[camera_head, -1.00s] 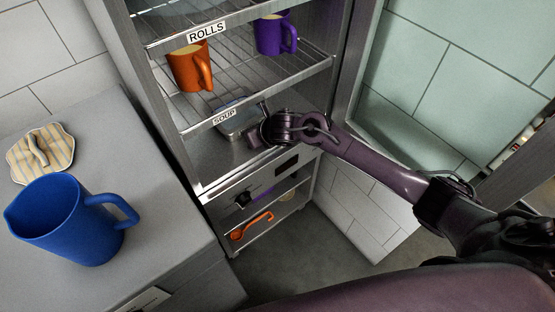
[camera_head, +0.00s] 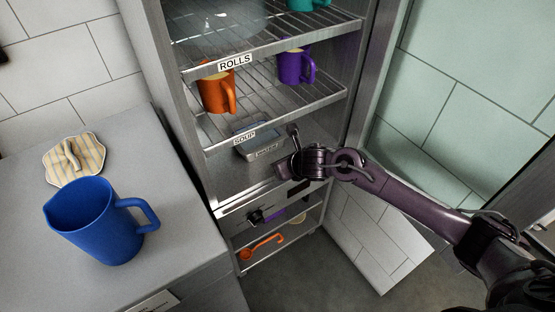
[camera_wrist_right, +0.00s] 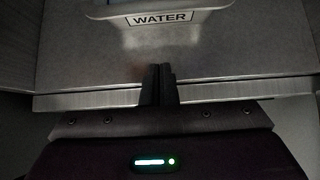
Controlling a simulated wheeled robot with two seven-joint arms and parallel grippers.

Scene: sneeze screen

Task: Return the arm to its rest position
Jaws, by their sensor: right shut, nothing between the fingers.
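My right arm (camera_head: 400,200) comes in from the right and reaches into the open cabinet. My right gripper (camera_head: 284,172) is at the front of the compartment under the SOUP shelf. In the right wrist view its two dark fingers (camera_wrist_right: 158,84) are together with nothing between them. They point at a metal surface, short of a metal container labelled WATER (camera_wrist_right: 160,18). The container (camera_head: 263,150) also shows in the head view, just left of the gripper and apart from it. My left gripper is not in view.
The cabinet shelves hold an orange mug (camera_head: 217,92), a purple mug (camera_head: 290,67) and a teal one (camera_head: 305,4). A blue pitcher (camera_head: 92,220) and a striped lid (camera_head: 75,160) are on the left counter. An orange ladle (camera_head: 262,247) lies below. The open door stands right.

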